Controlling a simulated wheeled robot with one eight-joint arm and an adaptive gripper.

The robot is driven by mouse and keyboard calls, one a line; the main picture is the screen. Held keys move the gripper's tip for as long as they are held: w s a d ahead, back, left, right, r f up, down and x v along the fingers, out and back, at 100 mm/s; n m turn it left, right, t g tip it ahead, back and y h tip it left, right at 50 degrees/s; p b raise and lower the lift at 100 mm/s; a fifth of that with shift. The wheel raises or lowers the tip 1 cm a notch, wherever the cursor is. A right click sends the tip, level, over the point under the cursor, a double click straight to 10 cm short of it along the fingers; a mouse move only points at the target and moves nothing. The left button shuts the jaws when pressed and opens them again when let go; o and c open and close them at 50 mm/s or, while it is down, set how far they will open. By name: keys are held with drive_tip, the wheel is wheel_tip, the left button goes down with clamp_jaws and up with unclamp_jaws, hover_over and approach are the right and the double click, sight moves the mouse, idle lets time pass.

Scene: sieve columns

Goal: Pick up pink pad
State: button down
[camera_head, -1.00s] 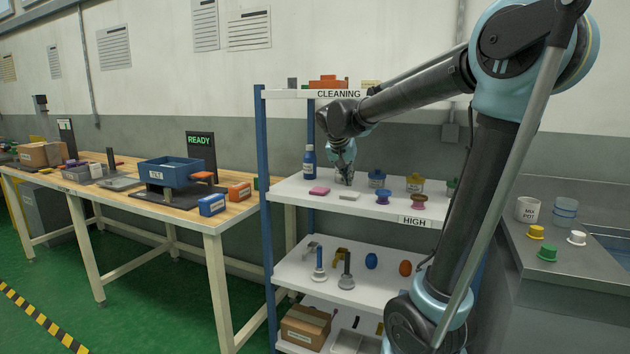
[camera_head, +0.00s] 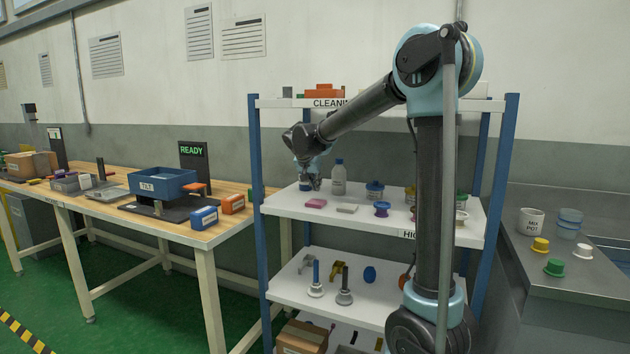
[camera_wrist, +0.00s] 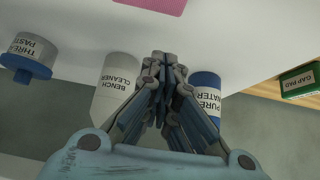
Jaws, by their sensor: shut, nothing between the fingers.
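The pink pad (camera_head: 316,203) lies flat on the shelf labelled HIGH, near its front left. Its edge also shows at the top of the wrist view (camera_wrist: 158,5). My gripper (camera_head: 313,184) is above the shelf, behind the pad and apart from it. In the wrist view its fingers (camera_wrist: 160,62) are closed together with nothing between them. The fingers are between the bench cleaner bottle (camera_wrist: 116,88) and the pure water bottle (camera_wrist: 205,95); whether they touch either bottle I cannot tell.
A pale pad (camera_head: 347,209) lies right of the pink one, then a blue spool (camera_head: 382,208). A blue-lidded jar (camera_head: 374,190) stands behind. The blue shelf post (camera_head: 257,160) is at the left. The CLEANING shelf (camera_head: 290,103) is overhead. A green box (camera_wrist: 299,82) shows right in the wrist view.

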sight(309, 201)
drive_tip(key=x, duration=0.2)
drive_tip(key=shift+w+f, duration=0.2)
drive_tip(key=shift+f, duration=0.15)
drive_tip(key=shift+d+f, duration=0.1)
drive_tip(key=shift+f, duration=0.2)
drive_tip(key=shift+s+a, duration=0.3)
drive_tip(key=shift+s, duration=0.55)
drive_tip(key=shift+s+a, duration=0.3)
drive_tip(key=shift+s, duration=0.55)
drive_tip(key=s, duration=0.2)
drive_tip(key=s+a, duration=0.1)
drive_tip(key=s, duration=0.1)
drive_tip(key=s+a, duration=0.1)
drive_tip(key=s, duration=0.1)
drive_tip(key=shift+s+a, duration=0.2)
drive_tip(key=shift+s, duration=0.1)
drive_tip(key=shift+w, duration=0.1)
